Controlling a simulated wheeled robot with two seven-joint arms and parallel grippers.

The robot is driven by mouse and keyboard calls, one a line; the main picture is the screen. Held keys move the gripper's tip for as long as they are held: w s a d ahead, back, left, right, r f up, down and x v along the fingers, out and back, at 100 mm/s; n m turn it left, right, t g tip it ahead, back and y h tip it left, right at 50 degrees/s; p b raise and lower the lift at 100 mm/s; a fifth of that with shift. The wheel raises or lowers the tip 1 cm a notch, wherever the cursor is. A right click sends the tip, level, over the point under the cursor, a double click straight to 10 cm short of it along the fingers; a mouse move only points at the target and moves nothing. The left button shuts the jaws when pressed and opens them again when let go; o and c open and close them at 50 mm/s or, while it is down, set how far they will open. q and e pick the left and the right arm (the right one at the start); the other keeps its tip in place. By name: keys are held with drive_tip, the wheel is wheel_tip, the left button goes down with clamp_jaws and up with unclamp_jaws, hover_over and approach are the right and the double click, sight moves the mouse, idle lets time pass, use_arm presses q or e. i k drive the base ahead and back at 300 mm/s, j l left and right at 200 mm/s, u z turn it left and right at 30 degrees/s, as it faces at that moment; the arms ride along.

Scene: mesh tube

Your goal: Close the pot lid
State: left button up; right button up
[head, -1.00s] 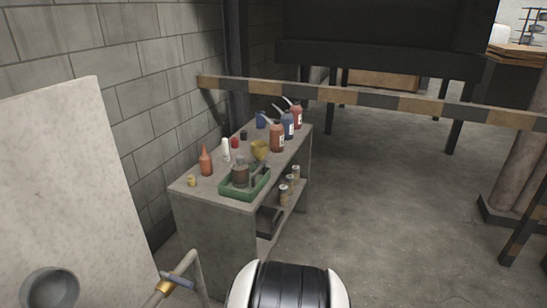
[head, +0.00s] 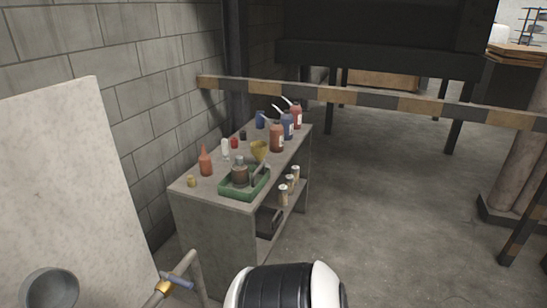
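No pot with a clearly recognisable lid shows. A small brown-grey pot-like container (head: 240,173) stands in a green tray (head: 231,193) on the workbench; I cannot tell whether it is the task's pot or whether it has a lid. A round grey metal vessel or opening (head: 50,289) is partly cut off at the lower left, in front of a pale slab. Neither of my grippers is in view. A black and white part, likely mine, shows at the bottom middle.
The workbench (head: 218,205) holds several bottles, including an orange one (head: 205,164), and a yellow cup (head: 259,150). A pipe with a blue-handled valve (head: 178,281) stands at the lower left. A striped barrier (head: 350,95) crosses behind.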

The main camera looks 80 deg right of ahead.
sight(48, 286)
drive_tip(key=z, duration=1.05)
